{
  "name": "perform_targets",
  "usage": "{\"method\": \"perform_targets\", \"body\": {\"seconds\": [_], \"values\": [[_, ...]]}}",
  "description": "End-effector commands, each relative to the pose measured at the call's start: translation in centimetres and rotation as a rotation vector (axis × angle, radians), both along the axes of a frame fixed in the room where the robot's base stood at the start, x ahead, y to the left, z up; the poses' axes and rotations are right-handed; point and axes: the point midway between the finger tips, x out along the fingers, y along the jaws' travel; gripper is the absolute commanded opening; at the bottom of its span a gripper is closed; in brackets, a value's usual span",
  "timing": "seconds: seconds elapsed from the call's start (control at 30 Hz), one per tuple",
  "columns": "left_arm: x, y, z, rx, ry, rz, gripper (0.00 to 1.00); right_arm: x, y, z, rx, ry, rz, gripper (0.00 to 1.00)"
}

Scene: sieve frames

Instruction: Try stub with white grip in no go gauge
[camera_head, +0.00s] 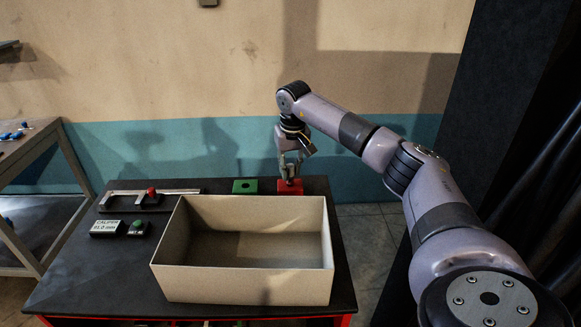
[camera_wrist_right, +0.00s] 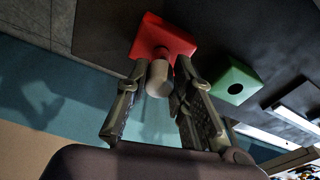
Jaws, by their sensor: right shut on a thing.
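The red gauge block (camera_head: 290,188) stands at the back edge of the table, beside the green block (camera_head: 245,186). My right gripper (camera_head: 290,177) is directly above the red block, pointing down. In the right wrist view, the gripper (camera_wrist_right: 160,78) is shut on the stub by its pale white grip (camera_wrist_right: 159,78). The stub's far end is over the hole area of the red block (camera_wrist_right: 163,38); I cannot tell how deep it sits in it. The green block (camera_wrist_right: 236,88) shows an empty round hole. My left gripper is not in view.
A large open beige box (camera_head: 250,282) fills the table's front middle. A caliper fixture (camera_head: 150,198) with a red knob, a labelled display (camera_head: 106,228) and a small green-topped piece (camera_head: 138,228) lie to its left. A wooden side table (camera_head: 40,140) stands far left.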

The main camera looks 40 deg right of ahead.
Motion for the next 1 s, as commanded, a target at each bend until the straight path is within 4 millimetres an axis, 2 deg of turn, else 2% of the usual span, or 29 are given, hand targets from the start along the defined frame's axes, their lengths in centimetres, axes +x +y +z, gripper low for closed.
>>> {"method": "perform_targets", "body": {"seconds": [0.53,1.0], "values": [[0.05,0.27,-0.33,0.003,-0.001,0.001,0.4,0.0,-0.01,-0.77,0.0,0.0,0.0,0.0],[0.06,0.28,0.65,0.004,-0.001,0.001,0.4,0.01,0.0,0.2,0.001,-0.001,-0.001,0.0]]}}
